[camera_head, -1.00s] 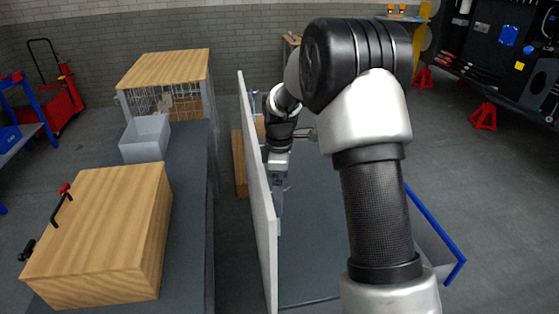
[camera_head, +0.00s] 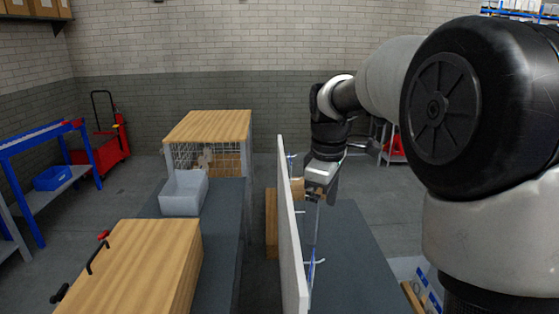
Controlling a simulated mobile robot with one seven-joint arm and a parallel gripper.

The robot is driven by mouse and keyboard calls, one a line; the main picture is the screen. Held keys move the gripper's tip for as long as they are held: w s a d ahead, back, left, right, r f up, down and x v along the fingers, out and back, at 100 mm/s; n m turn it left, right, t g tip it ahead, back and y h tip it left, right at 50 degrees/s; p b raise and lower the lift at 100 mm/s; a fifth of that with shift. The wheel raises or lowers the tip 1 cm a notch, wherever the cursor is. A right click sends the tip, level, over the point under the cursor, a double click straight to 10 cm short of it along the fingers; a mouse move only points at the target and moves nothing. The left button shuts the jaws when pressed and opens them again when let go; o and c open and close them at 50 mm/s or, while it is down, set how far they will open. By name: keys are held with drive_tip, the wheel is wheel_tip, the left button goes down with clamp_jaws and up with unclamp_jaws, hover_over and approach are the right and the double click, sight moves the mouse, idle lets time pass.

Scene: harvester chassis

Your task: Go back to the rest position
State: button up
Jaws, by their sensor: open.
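My gripper (camera_head: 324,194) hangs at the end of my arm, pointing downward, just right of the upright white panel (camera_head: 289,240). Its jaws are open and I see nothing held between them. It is above the dark grey bench top (camera_head: 352,270) on the right side of the panel. From this view I cannot tell how far it is from the panel. My arm's large black joint and white link fill the right of the view and hide part of the bench.
Left of the panel, a grey bench carries a wooden box (camera_head: 140,262), a pale bin (camera_head: 184,193) and a wood-topped mesh cage (camera_head: 210,126). Blue-and-white items (camera_head: 428,288) lie at lower right. A blue rack (camera_head: 45,165) and a red cart (camera_head: 103,152) stand at far left.

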drive_tip(key=s+r+m+t+p, duration=0.2)
drive_tip(key=s+r+m, duration=0.4)
drive_tip(key=s, duration=0.6)
drive_tip(key=s+d+m+t+p, duration=0.1)
drive_tip(key=s+m+t, duration=0.1)
drive_tip(key=s+m, duration=0.4)
drive_tip(key=s, duration=0.5)
drive_tip(key=shift+s+d, duration=0.15)
drive_tip(key=shift+s, duration=0.25)
